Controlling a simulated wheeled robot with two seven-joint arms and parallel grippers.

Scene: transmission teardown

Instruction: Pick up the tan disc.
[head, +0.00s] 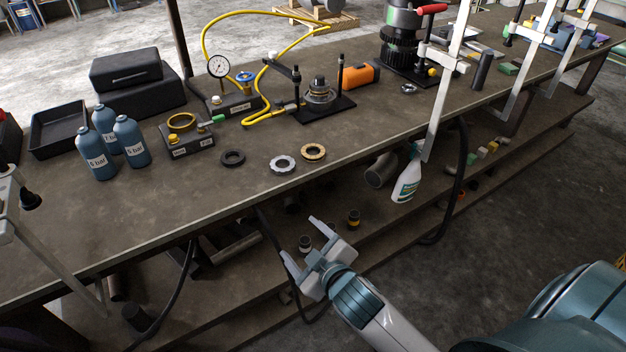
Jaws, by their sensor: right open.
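The tan disc (303,153), a flat ring with a tan face and a hole in its middle, lies flat near the front edge of the workbench (225,195). A silver ring (275,167) lies just left of it, and a black ring (232,152) lies further left. My right gripper (298,237) is open and empty. It is in front of the bench edge, nearer to me than the disc and apart from it. My left gripper is not in view.
Blue bottles (131,142) and a black tray (58,128) stand at the left. A gauge block (232,104) and a black fixture (338,104) stand behind the rings. White clamps (440,95) rise at the right.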

